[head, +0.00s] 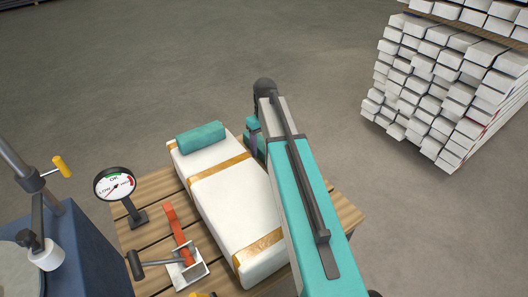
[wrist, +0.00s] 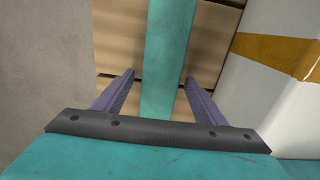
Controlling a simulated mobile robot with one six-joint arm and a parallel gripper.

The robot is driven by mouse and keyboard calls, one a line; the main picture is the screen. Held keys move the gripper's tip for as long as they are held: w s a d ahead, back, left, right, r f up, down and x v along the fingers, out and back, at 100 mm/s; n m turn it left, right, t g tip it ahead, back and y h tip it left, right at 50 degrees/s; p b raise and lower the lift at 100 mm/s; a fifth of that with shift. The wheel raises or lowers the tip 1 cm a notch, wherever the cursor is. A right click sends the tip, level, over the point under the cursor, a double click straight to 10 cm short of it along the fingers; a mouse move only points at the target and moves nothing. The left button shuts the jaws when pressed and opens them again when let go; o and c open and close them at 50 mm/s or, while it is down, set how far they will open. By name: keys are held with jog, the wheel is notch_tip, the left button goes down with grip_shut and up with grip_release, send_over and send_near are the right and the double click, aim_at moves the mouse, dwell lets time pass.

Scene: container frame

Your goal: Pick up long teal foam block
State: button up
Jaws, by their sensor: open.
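The long teal foam block (wrist: 168,45) shows in the wrist view as a straight teal strip over wooden slats. It runs from the top edge down between the two fingers of my gripper (wrist: 160,78). My gripper is open, with a finger on either side of the block and visible gaps to it. The block's lower end is hidden by the gripper body. In the head view my arm covers most of this area, and I cannot clearly make out the long block. A shorter teal block (head: 201,137) lies on top of the white package.
A white package (head: 225,190) with gold straps stands close to the right of the fingers in the wrist view. The wooden pallet (head: 143,240) also holds a gauge (head: 115,184) and a red-handled tool (head: 178,232). Stacked white boxes (head: 440,85) stand far right; open floor lies between.

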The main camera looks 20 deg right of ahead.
jog(key=shift+f, duration=0.9)
jog(key=c, duration=1.1)
jog(key=shift+r, duration=0.2)
jog(key=shift+r, duration=4.85)
jog(key=shift+r+p, duration=0.1)
jog(key=shift+p, duration=0.2)
